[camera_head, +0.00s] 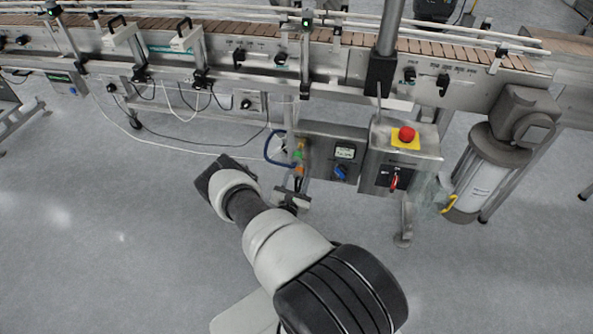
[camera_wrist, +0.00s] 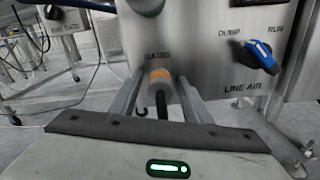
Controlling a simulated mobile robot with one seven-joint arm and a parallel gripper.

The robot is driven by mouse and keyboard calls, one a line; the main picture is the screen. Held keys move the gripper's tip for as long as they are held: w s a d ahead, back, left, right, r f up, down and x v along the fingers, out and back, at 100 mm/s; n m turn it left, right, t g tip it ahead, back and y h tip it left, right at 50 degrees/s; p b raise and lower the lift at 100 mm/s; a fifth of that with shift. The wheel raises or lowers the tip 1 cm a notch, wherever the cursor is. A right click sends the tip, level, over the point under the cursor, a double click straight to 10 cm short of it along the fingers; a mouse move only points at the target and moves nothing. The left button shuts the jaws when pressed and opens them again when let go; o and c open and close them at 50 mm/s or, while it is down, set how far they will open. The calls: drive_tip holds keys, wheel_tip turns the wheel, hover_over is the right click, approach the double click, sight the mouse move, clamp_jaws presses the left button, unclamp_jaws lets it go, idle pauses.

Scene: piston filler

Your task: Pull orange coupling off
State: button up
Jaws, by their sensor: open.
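The orange coupling (camera_wrist: 160,76) shows in the wrist view on the front of a grey metal panel, under small blurred lettering. A black hose (camera_wrist: 163,106) hangs down from it towards me. My gripper (camera_wrist: 159,84) is open, with one grey finger on each side of the coupling and hose. I cannot tell whether either finger touches them. In the head view my gripper (camera_head: 291,198) is low beside the control boxes, partly hidden by my arm. The orange coupling (camera_head: 300,171) is a small spot just above it there.
A blue LINE AIR knob (camera_wrist: 262,57) is at the right on the panel. A green fitting (camera_wrist: 147,6) is above the coupling. In the head view a blue hose (camera_head: 270,150) loops left of the panel, and a red stop button (camera_head: 406,134) is to the right. Floor is clear at left.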

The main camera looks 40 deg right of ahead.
sight(297, 177)
clamp_jaws()
drive_tip(key=p+v, duration=0.1)
drive_tip(key=v, duration=0.2)
drive_tip(key=shift+s+a, duration=0.1)
drive_tip(key=shift+a, duration=0.05)
idle(0.3)
unclamp_jaws()
drive_tip(key=shift+a, duration=0.1)
